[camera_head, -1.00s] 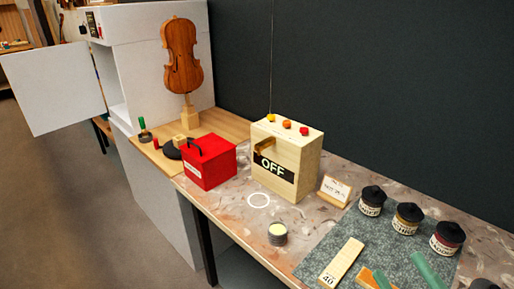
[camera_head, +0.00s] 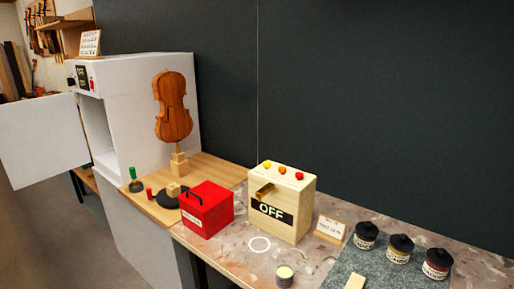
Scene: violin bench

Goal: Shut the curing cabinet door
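The curing cabinet (camera_head: 150,98) is a white box at the back left of the bench. Its white door (camera_head: 42,138) stands wide open, swung out to the left over the floor. The cabinet's opening (camera_head: 98,135) faces left, and only a strip of its interior shows. A dark label and small controls sit on the cabinet's upper front. Neither of my grippers shows in the head view.
A violin body (camera_head: 173,108) stands on a wooden block beside the cabinet. A red box (camera_head: 207,209) and a wooden box marked OFF (camera_head: 282,205) stand on the bench. Several jars (camera_head: 400,248) are at right. Floor (camera_head: 50,225) below the door looks clear.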

